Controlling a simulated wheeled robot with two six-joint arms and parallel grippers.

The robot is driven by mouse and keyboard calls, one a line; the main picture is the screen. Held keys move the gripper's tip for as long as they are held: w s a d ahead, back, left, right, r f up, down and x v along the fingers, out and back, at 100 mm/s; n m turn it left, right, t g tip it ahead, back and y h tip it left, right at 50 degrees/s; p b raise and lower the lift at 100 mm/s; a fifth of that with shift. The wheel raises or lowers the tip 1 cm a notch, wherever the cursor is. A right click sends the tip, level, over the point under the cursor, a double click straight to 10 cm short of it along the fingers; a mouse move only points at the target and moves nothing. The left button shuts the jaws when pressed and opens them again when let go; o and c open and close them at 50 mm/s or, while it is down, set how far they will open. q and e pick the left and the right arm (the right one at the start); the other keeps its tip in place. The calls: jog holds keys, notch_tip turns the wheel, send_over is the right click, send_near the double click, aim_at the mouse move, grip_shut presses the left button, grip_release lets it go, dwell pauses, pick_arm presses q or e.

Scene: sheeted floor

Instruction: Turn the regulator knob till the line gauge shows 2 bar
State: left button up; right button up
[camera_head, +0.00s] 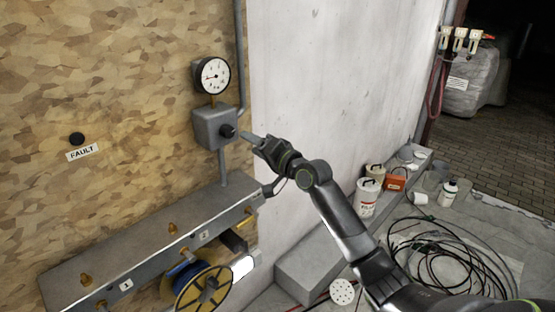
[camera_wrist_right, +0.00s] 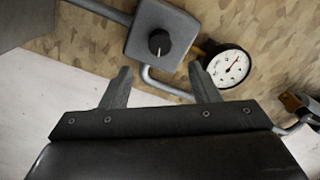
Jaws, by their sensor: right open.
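The line gauge (camera_head: 212,76) is a round white dial with a black rim and a red needle, mounted on the board above the regulator. It also shows in the right wrist view (camera_wrist_right: 228,67); its numbers are too small to read. The regulator (camera_head: 208,131) is a grey box with a black knob (camera_head: 227,131) on its front. In the right wrist view the knob (camera_wrist_right: 159,41) has a white mark. My right gripper (camera_head: 246,136) points at the knob from the right. In the wrist view its fingers (camera_wrist_right: 160,85) are open and apart from the knob. My left gripper is not in view.
A grey manifold ledge (camera_head: 150,235) with brass fittings runs below the regulator. A hose reel (camera_head: 203,288) hangs under it. A small black button (camera_head: 77,138) sits above a FAULT label (camera_head: 82,152). Containers, including a white canister (camera_head: 366,197), and coiled cables (camera_head: 440,250) lie at the right.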

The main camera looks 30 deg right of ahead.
jog(key=b+v, duration=0.1)
jog(key=v, duration=0.7)
jog(key=shift+s, duration=0.1)
